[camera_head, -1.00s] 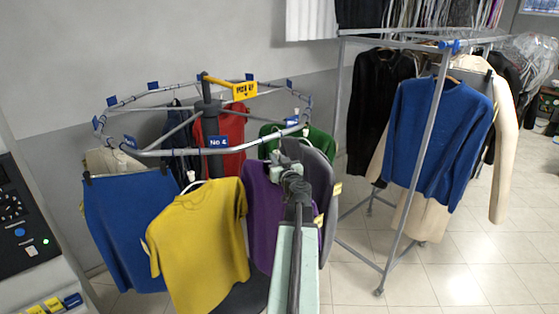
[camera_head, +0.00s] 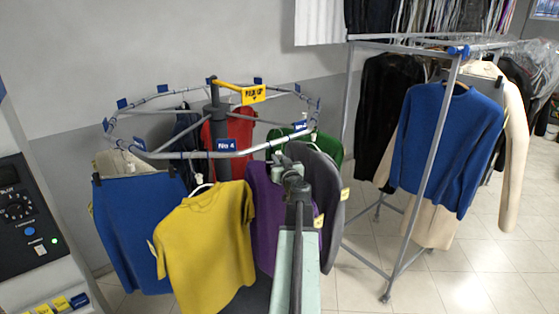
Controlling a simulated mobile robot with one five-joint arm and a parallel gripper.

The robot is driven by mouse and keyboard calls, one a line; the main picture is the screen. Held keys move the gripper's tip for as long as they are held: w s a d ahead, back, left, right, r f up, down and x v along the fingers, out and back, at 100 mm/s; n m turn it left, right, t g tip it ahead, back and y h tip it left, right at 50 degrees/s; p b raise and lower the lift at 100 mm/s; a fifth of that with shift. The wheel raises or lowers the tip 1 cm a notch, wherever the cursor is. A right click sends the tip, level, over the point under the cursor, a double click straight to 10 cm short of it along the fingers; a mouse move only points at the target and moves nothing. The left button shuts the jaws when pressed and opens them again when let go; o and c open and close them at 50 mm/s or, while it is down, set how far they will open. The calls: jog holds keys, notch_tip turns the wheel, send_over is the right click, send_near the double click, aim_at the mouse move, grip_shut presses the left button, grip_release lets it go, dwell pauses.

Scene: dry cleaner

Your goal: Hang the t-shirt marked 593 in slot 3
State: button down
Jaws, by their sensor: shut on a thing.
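My gripper (camera_head: 287,160) is at the end of my outstretched arm, by the near right side of the round rail (camera_head: 180,154). It is shut, apparently on the purple t-shirt (camera_head: 263,215), which hangs just behind and below it; my arm hides part of the shirt and the grip itself. A yellow tag (camera_head: 318,220) shows at the shirt's right edge; its number is not legible. A blue plate reading "No 4" (camera_head: 227,145) is on the rail's near side. Other blue plates sit around the rail; I cannot read a 3 on any.
On the round rail hang a yellow t-shirt (camera_head: 208,245), blue skirt (camera_head: 137,235), red garment (camera_head: 240,135), green garment (camera_head: 328,146) and grey garment (camera_head: 333,185), close around my gripper. A metal rack (camera_head: 425,170) with clothes stands right. A control panel (camera_head: 27,215) is at left.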

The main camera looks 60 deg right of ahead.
jog(key=shift+f, duration=0.1)
jog(key=shift+f+b, duration=1.5)
jog(key=shift+b, duration=0.05)
jog(key=shift+f, duration=0.2)
jog(key=c, duration=1.3)
grip_release()
jog(key=shift+o, duration=0.2)
jog(key=shift+s, duration=0.1)
jog(key=v, duration=0.7)
jog(key=shift+s+a, duration=0.25)
